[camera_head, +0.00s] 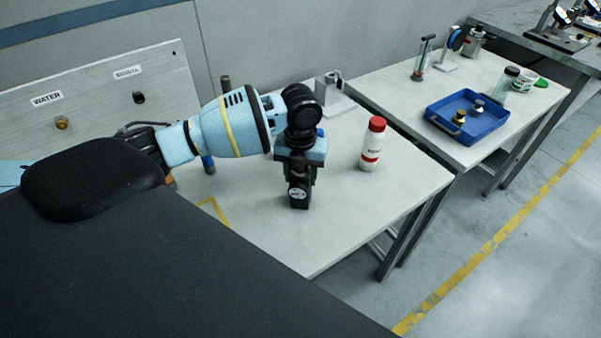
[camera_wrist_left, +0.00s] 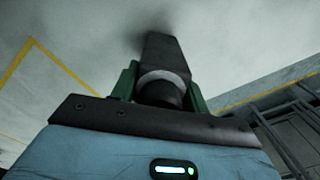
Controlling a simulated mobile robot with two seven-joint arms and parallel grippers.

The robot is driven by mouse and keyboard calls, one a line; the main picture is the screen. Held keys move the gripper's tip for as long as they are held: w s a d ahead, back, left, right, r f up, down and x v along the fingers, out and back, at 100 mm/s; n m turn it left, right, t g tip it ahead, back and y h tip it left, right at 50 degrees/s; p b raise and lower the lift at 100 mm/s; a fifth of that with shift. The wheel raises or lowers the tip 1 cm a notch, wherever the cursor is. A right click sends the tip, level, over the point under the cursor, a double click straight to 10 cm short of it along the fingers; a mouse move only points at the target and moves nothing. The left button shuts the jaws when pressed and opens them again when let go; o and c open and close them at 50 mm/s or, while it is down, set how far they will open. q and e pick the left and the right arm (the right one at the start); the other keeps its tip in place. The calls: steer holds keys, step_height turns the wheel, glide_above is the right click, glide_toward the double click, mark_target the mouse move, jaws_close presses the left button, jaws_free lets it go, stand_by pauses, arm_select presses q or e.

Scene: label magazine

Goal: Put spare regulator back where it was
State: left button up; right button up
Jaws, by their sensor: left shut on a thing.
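The spare regulator (camera_head: 299,192) is a dark, blocky part with a white round dial. My left gripper (camera_head: 297,172) points down over the near table and is shut on its upper part. In the left wrist view the regulator (camera_wrist_left: 165,60) sits between the green fingers of the gripper (camera_wrist_left: 163,88), with the tabletop beyond it. I cannot tell whether its lower end touches the table. A yellow taped outline (camera_head: 213,206) lies on the tabletop to the left, partly hidden; it also shows in the left wrist view (camera_wrist_left: 62,65). My right gripper is out of view.
A white bottle with a red cap (camera_head: 372,145) stands right of the gripper. A grey bracket-like stand (camera_head: 333,82) is behind it. A panel with WATER label (camera_head: 62,110) backs the left side. A blue tray (camera_head: 486,124) is on the farther table.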

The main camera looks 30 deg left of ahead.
arm_select(q)
steer(key=shift+f, duration=0.1)
steer(key=o, duration=1.3)
steer(key=shift+c, duration=0.2)
step_height(320, 180, up, 11)
steer(key=shift+f, duration=0.1)
steer(key=shift+r, duration=0.75)
